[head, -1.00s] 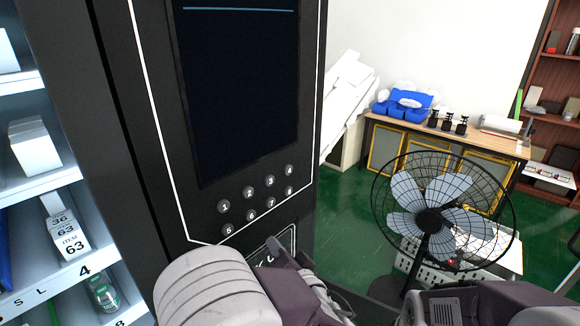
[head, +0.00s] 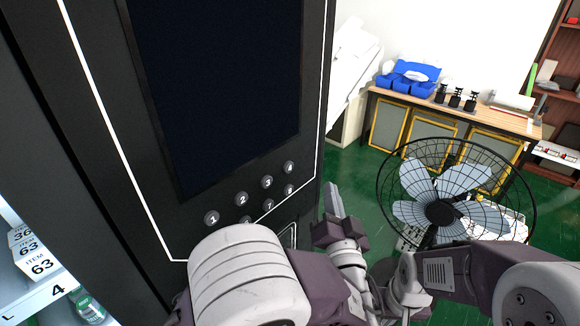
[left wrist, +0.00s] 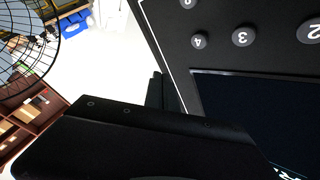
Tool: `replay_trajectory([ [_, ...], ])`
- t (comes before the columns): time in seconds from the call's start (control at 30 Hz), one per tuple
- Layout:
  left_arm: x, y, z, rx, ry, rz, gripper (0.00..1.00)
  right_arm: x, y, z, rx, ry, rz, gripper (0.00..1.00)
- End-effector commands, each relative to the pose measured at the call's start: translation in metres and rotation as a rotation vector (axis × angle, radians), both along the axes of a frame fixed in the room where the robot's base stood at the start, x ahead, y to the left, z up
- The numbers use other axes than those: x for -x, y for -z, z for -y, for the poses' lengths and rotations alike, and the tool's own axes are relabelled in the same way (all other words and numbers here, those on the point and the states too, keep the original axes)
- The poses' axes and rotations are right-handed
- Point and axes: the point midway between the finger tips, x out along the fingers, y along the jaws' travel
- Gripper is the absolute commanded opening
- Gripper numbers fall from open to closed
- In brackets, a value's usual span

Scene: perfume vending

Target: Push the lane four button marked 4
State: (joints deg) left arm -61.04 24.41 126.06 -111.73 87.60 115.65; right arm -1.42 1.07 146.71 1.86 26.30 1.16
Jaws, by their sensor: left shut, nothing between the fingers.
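The round grey button marked 4 (head: 290,168) is at the right end of the upper button row, below the dark screen (head: 215,85) on the black machine. In the left wrist view the same 4 button (left wrist: 199,41) shows upside down near the top. My left gripper (head: 333,195) is shut and empty, pointing up. In the head view it appears right of and a little below the button, apart from it in the picture. Its dark fingers (left wrist: 160,92) also show in the left wrist view, left of the panel's edge. My right gripper cannot be made out.
Buttons 1 (head: 212,218), 2 (head: 242,199) and 3 (head: 267,182) lie left of the 4 button. My left forearm partly hides the lower row. A black fan (head: 440,212) stands at right, before a wooden table (head: 480,112). Product shelves (head: 45,290) are at lower left.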

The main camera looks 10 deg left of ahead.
Motion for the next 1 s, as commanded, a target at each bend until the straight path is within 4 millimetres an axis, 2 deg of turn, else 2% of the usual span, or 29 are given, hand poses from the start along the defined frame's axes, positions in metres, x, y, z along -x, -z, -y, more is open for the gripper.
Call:
replay_trajectory([
  [0.4,-0.033,-0.002,-0.047,-0.004,-0.005,-0.003,0.0,0.0,-0.025,0.0,0.0,0.0,0.0,0.0],
  [0.53,-0.042,0.003,-0.059,0.002,-0.004,0.0,0.0,0.0,-0.011,0.0,0.0,0.0,0.0,0.0],
  [0.73,-0.049,0.001,-0.068,-0.001,-0.002,-0.001,0.0,0.0,-0.007,0.0,0.0,0.0,0.0,0.0],
  [1.0,-0.05,0.0,-0.069,-0.002,-0.001,-0.002,0.0,0.0,-0.007,0.0,0.0,0.0,0.0,0.0],
])
